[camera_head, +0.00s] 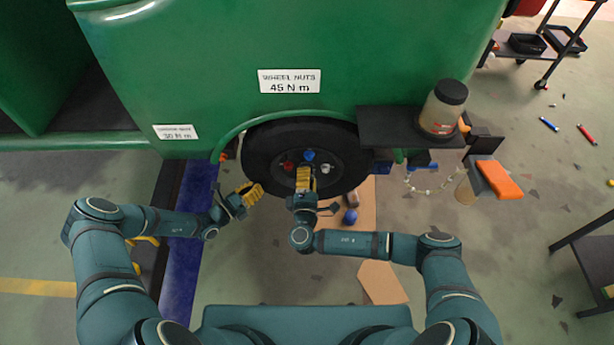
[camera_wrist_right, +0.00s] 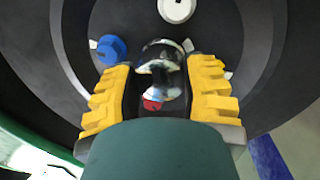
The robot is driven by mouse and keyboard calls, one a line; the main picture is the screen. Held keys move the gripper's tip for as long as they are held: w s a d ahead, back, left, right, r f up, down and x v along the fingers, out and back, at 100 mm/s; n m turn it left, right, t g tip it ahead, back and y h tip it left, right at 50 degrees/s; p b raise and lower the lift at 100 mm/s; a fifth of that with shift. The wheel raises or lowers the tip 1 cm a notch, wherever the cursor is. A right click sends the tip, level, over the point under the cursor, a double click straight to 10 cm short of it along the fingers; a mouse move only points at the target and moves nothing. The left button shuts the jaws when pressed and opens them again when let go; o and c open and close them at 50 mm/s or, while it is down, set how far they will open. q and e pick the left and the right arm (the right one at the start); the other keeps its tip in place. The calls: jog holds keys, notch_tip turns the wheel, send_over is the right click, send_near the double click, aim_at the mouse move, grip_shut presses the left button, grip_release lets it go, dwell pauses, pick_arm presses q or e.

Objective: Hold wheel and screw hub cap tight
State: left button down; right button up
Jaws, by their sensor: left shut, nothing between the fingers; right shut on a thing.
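The wheel (camera_head: 262,155) is a black tyre under the green vehicle's arch. Red, blue and white nuts (camera_head: 309,155) show on its dark face. My right gripper (camera_head: 304,178) is at the hub, its yellow fingers shut on a shiny domed hub cap (camera_wrist_right: 162,60). The cap lies between both fingers in the right wrist view, against the wheel's face; how tight it sits cannot be seen. My left gripper (camera_head: 252,193) is shut and empty at the tyre's lower left edge. Whether it touches the rubber is unclear.
An orange block (camera_head: 499,180) is farther right. Cardboard (camera_head: 381,283) and a blue ball (camera_head: 350,216) lie on the floor. A blue strip (camera_head: 190,240) runs at left.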

jog(key=m, duration=0.7)
jog(key=shift+s+a+h, duration=0.1)
jog(key=shift+a+h, duration=0.05)
jog(key=shift+h, duration=0.15)
jog(key=shift+m+g, duration=0.4)
jog(key=shift+m, duration=1.6)
jog(key=shift+a+r+m, duration=0.1)
jog(key=shift+a+m, duration=0.05)
jog(key=shift+m, duration=0.45)
jog(key=o, duration=1.3)
jog(key=shift+c, duration=0.2)
jog(key=s+a, duration=0.1)
jog(key=s, duration=1.1)
